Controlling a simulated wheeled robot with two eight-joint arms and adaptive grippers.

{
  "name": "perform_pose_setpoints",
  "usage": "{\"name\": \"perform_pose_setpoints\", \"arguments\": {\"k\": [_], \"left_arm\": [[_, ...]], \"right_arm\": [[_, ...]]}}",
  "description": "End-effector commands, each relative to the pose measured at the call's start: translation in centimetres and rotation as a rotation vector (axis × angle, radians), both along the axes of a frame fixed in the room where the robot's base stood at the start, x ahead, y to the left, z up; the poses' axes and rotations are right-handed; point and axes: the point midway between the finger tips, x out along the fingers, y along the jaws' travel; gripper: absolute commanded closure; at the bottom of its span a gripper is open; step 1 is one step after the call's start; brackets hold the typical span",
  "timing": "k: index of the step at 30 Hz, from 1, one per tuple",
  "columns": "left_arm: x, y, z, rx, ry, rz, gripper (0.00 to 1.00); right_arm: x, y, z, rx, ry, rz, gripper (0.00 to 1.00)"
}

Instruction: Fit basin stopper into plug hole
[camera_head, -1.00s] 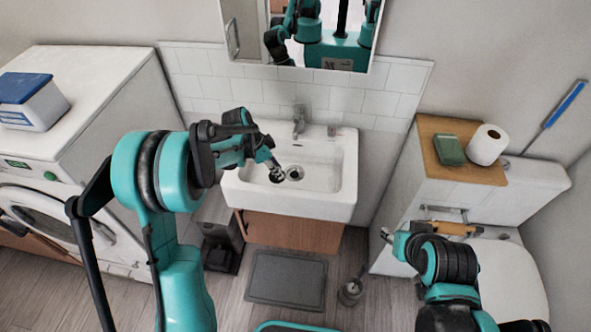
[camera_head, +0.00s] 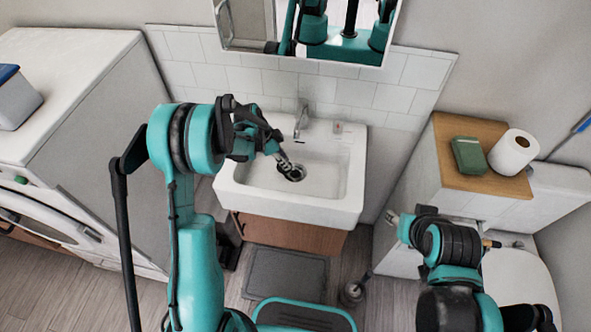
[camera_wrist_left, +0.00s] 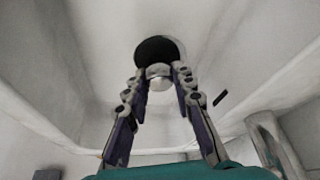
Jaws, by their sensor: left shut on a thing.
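The white basin (camera_head: 330,180) stands against the tiled wall, with its round, metal-rimmed plug hole (camera_head: 297,176) in the floor of the bowl. My left gripper (camera_head: 286,165) reaches down into the bowl and its tips overlap the hole in the head view. In the left wrist view its two fingers (camera_wrist_left: 158,72) are shut on the stopper (camera_wrist_left: 158,82), a small pale metallic piece. A dark round shape lies just beyond it; I cannot tell whether this is the stopper's underside or the hole. Whether the stopper touches the hole is hidden. My right gripper (camera_head: 393,217) is small and unclear, away from the basin.
The tap (camera_head: 301,118) rises behind the bowl. A mirror (camera_head: 330,30) hangs above. A washing machine (camera_head: 70,110) stands left. A green box (camera_head: 468,155) and paper roll (camera_head: 513,152) sit on a wooden top at right. A grey mat (camera_head: 287,272) lies below the basin.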

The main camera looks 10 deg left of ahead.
Motion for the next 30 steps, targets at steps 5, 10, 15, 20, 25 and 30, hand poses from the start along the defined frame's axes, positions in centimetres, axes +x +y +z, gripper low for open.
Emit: {"name": "perform_pose_setpoints", "arguments": {"k": [5, 10, 15, 20, 25, 30], "left_arm": [[0.0, 0.0, -3.2, 0.000, 0.000, 0.000, 1.00], [0.1, -0.4, -3.7, 0.000, 0.000, -0.001, 1.00], [1.0, -2.8, -3.8, 0.000, 0.000, -0.004, 1.00], [1.5, -3.7, -5.0, 0.000, 0.000, 0.000, 1.00], [1.5, -3.7, -4.8, 0.000, 0.000, 0.000, 1.00], [1.5, -3.7, -5.1, 0.000, 0.000, 0.000, 1.00]], "right_arm": [[0.0, 0.0, -1.1, 0.000, 0.000, 0.000, 0.60], [0.0, 0.0, -1.3, 0.000, 0.000, 0.000, 0.60], [0.0, 0.0, -2.1, 0.000, 0.000, 0.000, 0.60], [0.0, 0.0, -3.3, 0.000, 0.000, 0.000, 0.60], [0.0, 0.0, -3.0, 0.000, 0.000, 0.000, 0.60], [0.0, 0.0, -3.4, 0.000, 0.000, 0.000, 0.60]]}}
